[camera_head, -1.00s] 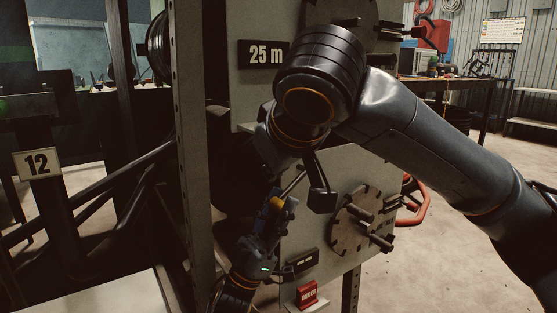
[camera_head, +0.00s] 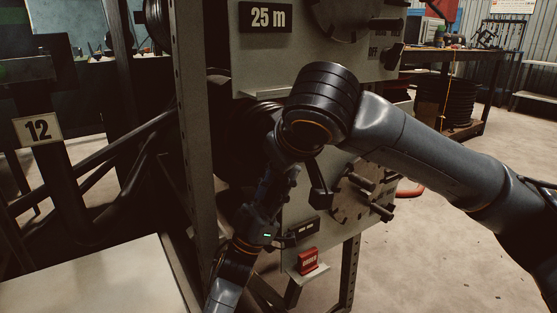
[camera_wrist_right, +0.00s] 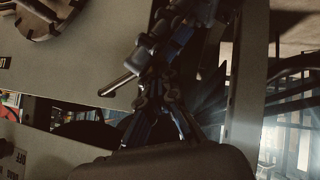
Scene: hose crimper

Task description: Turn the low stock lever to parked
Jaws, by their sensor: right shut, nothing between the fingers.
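My right gripper (camera_wrist_right: 155,95) is shut and empty. In the head view its wrist points down beside the lower panel (camera_head: 300,180), and its fingers are dark and hard to pick out. My left gripper (camera_head: 267,222) comes up from below, close under the right one. Its fingers are too dark to read.
A red tag block (camera_head: 308,262) sits on a small ledge below the sign. A round disc with pegs (camera_head: 365,190) is on the panel to the right. A steel upright (camera_head: 192,150) stands close on the left.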

